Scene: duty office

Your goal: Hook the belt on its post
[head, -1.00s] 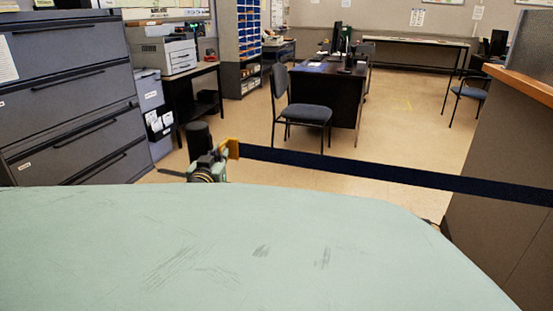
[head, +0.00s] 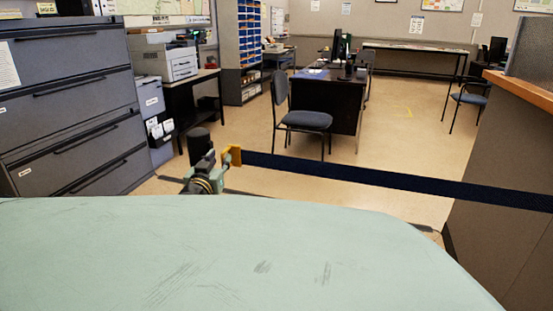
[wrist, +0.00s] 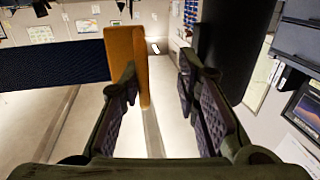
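The belt (head: 400,181) is a dark navy strap running from the right edge of the head view to a yellow-orange end clip (head: 232,155). In the wrist view the belt (wrist: 50,66) enters from the left and ends at the clip (wrist: 124,60). The post is a black cylinder (head: 199,140); it also shows at upper right in the wrist view (wrist: 225,40). My gripper (wrist: 158,85) has its fingers apart with a clear gap. Its left finger overlaps the clip, and its right finger is near the post.
Grey filing cabinets (head: 70,95) stand at left, with a printer (head: 168,60) on a table behind. A chair (head: 303,118) and dark desk (head: 335,95) stand beyond the belt. A grey counter (head: 510,180) bounds the right. Open floor (head: 400,120) lies between.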

